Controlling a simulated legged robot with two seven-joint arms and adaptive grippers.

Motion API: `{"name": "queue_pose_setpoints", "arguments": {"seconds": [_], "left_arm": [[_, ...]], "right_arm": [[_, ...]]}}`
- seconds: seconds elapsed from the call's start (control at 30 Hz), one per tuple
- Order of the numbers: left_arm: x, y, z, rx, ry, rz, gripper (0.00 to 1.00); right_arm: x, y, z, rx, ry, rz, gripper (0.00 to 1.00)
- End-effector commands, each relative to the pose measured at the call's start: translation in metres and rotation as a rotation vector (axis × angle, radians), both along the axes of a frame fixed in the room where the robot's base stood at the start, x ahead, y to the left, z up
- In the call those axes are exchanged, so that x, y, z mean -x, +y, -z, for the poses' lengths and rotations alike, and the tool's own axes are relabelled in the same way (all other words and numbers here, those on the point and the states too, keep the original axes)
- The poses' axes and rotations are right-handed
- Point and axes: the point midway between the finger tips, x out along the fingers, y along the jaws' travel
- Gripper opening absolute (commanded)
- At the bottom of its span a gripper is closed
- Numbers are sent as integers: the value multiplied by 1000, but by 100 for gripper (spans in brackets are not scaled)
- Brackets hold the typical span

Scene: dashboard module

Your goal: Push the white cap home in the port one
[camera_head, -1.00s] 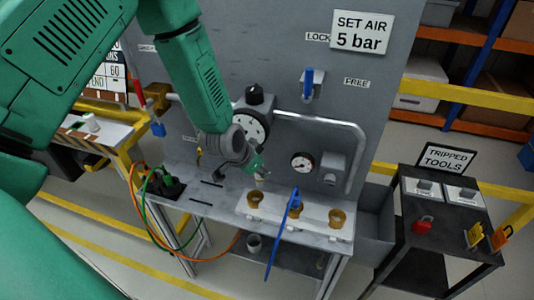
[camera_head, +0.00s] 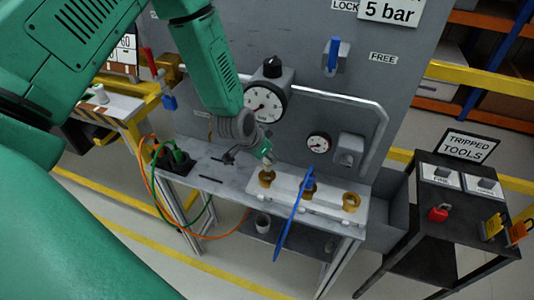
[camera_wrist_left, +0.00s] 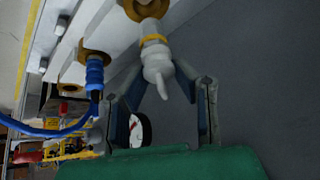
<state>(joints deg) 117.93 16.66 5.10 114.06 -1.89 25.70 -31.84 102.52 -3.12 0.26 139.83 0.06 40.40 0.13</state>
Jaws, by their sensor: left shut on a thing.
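My left gripper (camera_head: 266,158) is just above the leftmost brass port (camera_head: 266,178) on the white manifold (camera_head: 330,207). In the left wrist view, its two fingers (camera_wrist_left: 165,92) are on either side of the white cap (camera_wrist_left: 157,62), and it is shut on the cap. The cap has a yellow ring and points at a brass port (camera_wrist_left: 147,8) at the top edge. The cap's end is at or very near that port; I cannot tell how deep it sits. My right gripper is not in view.
A blue hose (camera_head: 290,222) hangs from the middle port, and its blue fitting (camera_wrist_left: 95,72) shows close beside in the left wrist view. The right port (camera_head: 351,202) is open. A panel with a gauge (camera_head: 264,103) and a pipe loop (camera_head: 345,100) stands behind. A tool cart (camera_head: 440,230) is at right.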

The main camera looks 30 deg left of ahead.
Motion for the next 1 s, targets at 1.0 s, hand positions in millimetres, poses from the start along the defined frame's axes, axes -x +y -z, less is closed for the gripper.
{"name": "queue_pose_setpoints", "arguments": {"seconds": [1.0], "left_arm": [[1,1,46,0,-6,-1,0]], "right_arm": [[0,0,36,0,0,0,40]]}}
